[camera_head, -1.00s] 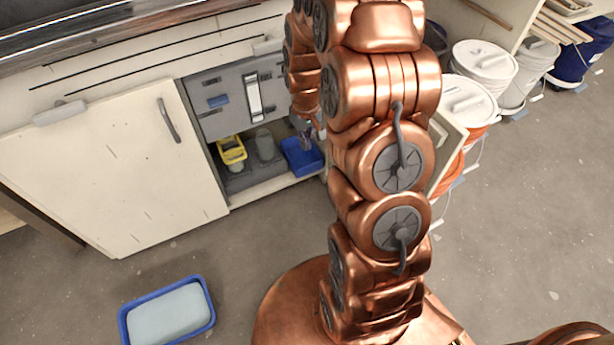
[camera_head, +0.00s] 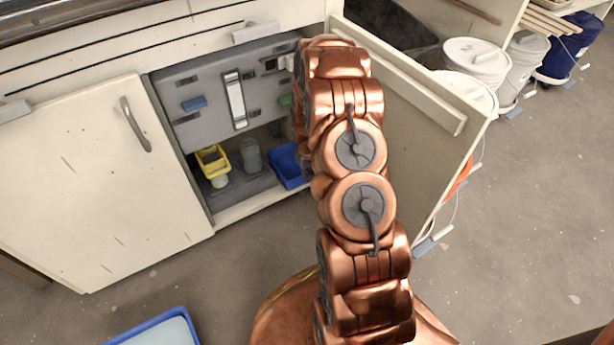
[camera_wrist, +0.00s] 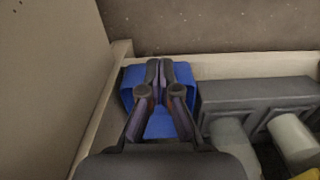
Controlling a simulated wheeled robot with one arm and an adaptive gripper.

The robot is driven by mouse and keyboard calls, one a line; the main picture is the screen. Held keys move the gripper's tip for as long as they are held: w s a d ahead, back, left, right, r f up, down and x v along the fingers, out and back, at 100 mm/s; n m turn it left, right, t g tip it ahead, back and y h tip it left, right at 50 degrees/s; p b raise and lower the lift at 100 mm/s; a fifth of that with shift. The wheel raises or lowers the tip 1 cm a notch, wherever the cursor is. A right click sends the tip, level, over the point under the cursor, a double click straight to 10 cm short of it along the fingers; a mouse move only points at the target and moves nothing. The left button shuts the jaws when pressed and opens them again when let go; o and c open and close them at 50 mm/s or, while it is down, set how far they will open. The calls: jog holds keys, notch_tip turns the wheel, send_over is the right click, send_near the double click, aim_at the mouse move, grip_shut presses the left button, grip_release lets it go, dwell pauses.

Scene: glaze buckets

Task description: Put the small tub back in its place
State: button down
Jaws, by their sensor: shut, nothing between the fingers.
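A small blue tub (camera_head: 287,166) stands in the open cabinet, at the right end of its floor, partly hidden by my arm in the head view. It also shows in the wrist view (camera_wrist: 158,124), behind and around my fingers. My gripper (camera_wrist: 161,72) is shut and empty, with its fingers over the blue tub; I cannot tell whether they touch it. My gripper is hidden behind my arm in the head view. A yellow tub (camera_head: 211,160) sits further left in the cabinet.
A grey cylinder (camera_head: 251,155) stands between the tubs. The right cabinet door (camera_head: 425,130) stands open beside my arm; the left door (camera_head: 100,190) is at the other side. A blue tray (camera_head: 150,333) lies on the floor. White buckets (camera_head: 475,62) stand at the right.

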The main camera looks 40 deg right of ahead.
jog(key=w+f+b, duration=0.4)
jog(key=f, duration=0.4)
jog(key=shift+d+f+b, duration=0.2)
jog(key=shift+b, duration=0.15)
jog(key=shift+w+d, duration=0.1)
